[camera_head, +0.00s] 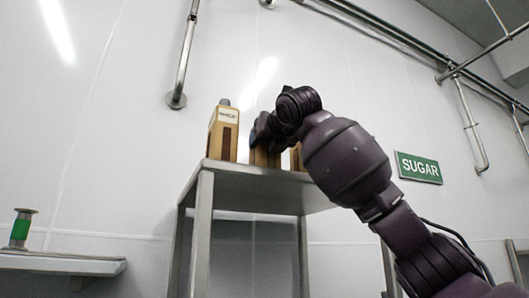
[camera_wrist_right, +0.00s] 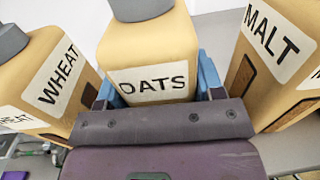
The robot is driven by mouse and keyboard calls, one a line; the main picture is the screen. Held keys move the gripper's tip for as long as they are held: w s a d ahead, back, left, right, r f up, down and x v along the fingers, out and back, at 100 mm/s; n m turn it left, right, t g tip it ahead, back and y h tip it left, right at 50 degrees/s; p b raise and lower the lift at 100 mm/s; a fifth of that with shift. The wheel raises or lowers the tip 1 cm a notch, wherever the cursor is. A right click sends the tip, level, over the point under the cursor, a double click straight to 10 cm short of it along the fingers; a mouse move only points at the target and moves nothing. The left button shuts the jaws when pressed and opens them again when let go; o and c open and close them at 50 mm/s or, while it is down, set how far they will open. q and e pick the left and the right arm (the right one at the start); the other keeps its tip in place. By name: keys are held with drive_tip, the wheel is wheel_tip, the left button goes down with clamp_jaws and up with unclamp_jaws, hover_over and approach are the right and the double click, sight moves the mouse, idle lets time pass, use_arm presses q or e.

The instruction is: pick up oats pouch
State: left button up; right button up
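The oats pouch (camera_wrist_right: 158,50) is tan with a grey cap and a white OATS label, and fills the upper middle of the right wrist view. In the head view a tan part of it (camera_head: 259,157) shows on the steel table, mostly hidden by my right gripper (camera_head: 262,135). In the right wrist view the blue fingers of this gripper (camera_wrist_right: 157,88) flank the pouch, one on each side. I cannot tell whether they press on it. My left gripper is not in view.
The wheat pouch (camera_head: 222,135) stands left of the oats pouch, and the malt pouch (camera_wrist_right: 275,60) stands right of it, both close to the gripper. The steel table (camera_head: 250,175) is narrow. A SUGAR sign (camera_head: 418,167) and pipes are on the wall.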

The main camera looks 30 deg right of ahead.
drive_tip(key=c, duration=0.7)
drive_tip(key=shift+r, duration=0.1)
